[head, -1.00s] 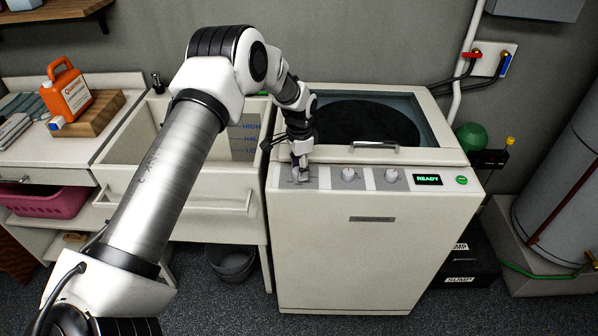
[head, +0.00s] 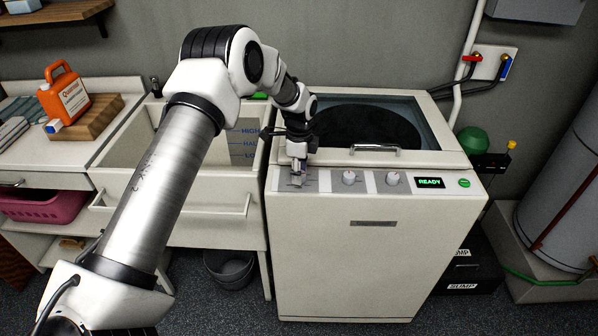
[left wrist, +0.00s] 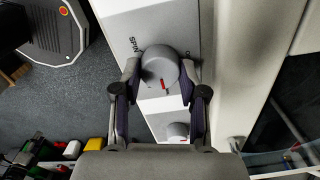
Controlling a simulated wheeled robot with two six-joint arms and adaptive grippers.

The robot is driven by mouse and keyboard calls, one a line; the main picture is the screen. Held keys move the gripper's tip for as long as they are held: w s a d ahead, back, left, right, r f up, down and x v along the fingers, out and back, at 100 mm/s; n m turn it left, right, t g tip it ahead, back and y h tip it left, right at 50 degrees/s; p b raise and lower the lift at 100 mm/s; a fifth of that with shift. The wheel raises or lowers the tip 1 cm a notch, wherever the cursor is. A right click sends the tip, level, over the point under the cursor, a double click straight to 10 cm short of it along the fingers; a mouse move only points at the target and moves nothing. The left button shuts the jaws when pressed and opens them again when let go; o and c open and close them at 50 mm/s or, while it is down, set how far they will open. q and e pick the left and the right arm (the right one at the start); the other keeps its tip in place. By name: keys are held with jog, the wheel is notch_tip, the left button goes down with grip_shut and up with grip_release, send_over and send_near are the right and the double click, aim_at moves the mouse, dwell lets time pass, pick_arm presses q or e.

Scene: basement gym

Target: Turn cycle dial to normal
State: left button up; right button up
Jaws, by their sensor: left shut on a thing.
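The white washing machine (head: 350,245) has a grey control strip along its top front edge, with a row of dials. My left gripper (head: 298,180) points down at the leftmost dial and mostly hides it in the head view. In the left wrist view that round grey dial (left wrist: 160,68) sits between the two fingers of my left gripper (left wrist: 160,88), which are shut on it. The dial bears a red pointer mark. Dark lettering beside it is only partly readable. The middle dial (head: 349,178) and right dial (head: 393,179) are free. My right gripper is not in view.
A green READY display (head: 429,183) and a green button (head: 464,183) are right of the dials. The lid handle (head: 375,148) is just behind the strip. A utility sink (head: 170,205) stands close on the left.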

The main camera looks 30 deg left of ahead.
pick_arm(q)
jog(key=shift+s+d+f, duration=0.1)
jog(key=shift+s+f, duration=0.05)
jog(key=shift+f, duration=0.05)
jog(key=o, duration=1.1)
jog(key=shift+c, duration=0.2)
jog(key=shift+o, duration=0.4)
jog(key=shift+r, duration=0.15)
notch_tip(320, 180, up, 12)
jog(key=shift+w, duration=0.2)
